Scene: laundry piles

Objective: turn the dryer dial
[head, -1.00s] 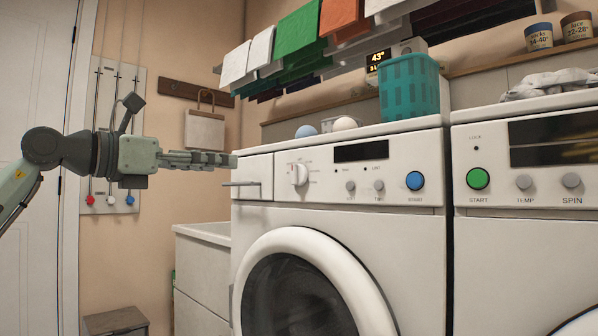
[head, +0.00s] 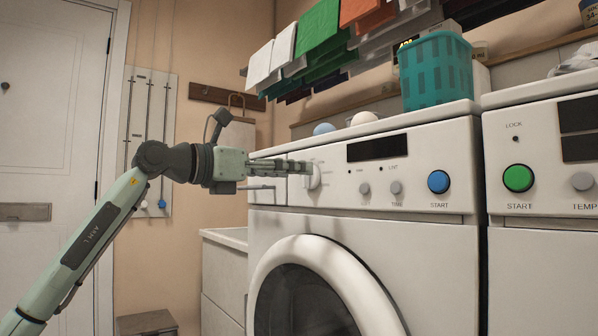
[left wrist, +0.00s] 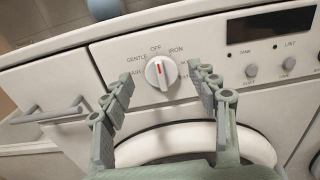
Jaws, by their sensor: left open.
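The dryer dial (left wrist: 160,72) is a round white knob with a red mark, on the dryer's white front panel. In the left wrist view its label OFF stands above it, with GENTLE to the left and IRON to the right. In the head view the dial (head: 314,176) is partly hidden by my left gripper (head: 304,168). My left gripper is open; in the left wrist view its fingers (left wrist: 160,80) stand on either side of the dial, with gaps showing. I cannot tell whether the fingertips touch the panel. My right gripper is not in view.
The dryer (head: 420,260) has a round door below the panel and a blue START button (head: 438,181) at right. A drawer handle (left wrist: 48,111) lies left of the dial. A teal basket (head: 436,72) and balls stand on top. Another machine (head: 545,260) is at right.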

